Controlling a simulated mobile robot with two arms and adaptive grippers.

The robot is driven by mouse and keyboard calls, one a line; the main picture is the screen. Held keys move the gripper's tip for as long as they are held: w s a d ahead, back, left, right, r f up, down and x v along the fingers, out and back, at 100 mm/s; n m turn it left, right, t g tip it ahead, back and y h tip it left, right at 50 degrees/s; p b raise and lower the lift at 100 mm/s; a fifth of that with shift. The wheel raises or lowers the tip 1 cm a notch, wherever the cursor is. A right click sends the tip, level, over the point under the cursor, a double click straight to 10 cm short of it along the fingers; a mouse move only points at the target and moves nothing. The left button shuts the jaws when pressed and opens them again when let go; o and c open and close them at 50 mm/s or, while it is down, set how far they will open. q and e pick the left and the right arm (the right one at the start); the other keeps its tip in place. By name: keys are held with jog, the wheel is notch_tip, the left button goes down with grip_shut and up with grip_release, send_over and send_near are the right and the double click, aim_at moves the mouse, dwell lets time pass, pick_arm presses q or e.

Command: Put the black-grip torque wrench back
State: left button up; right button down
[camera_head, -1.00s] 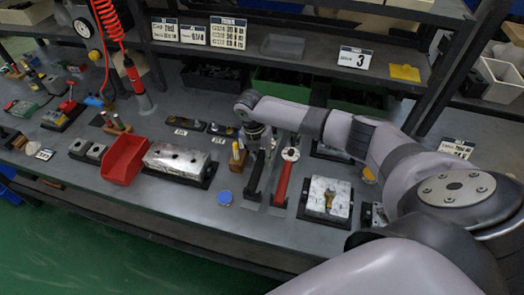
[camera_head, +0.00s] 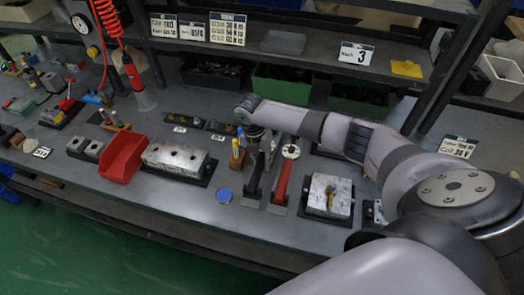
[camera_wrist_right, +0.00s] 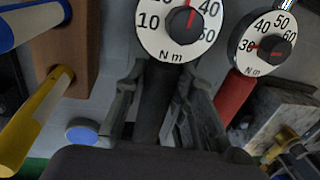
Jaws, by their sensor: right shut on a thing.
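The black-grip torque wrench (camera_head: 256,178) lies on the bench, its grip pointing toward the front edge. In the right wrist view its round white dial (camera_wrist_right: 160,38) with a red pointer shows above the dark grip (camera_wrist_right: 152,103). My right gripper (camera_head: 262,147) is over its dial end. In the right wrist view the fingers (camera_wrist_right: 160,112) are on both sides of the grip, shut on it. Whether the wrench is clear of the bench cannot be told. A red-grip torque wrench (camera_head: 283,180) lies just to its right, its dial (camera_wrist_right: 263,45) close by. My left gripper is not in view.
A wooden block with yellow and blue markers (camera_head: 237,156) stands close on the left. A blue disc (camera_head: 224,195) lies in front of it. A valve block (camera_head: 329,196) is to the right, a long metal block (camera_head: 175,157) and red bin (camera_head: 122,156) to the left.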

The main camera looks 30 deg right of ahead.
jog(key=c, duration=1.3)
grip_release()
jog(key=r, duration=0.4)
jog(key=a+r, duration=0.1)
jog(key=r, duration=0.3)
jog(key=w+r, duration=0.1)
jog(key=r, duration=0.2)
jog(key=shift+a+r, duration=0.15)
jog(key=shift+r, duration=0.25)
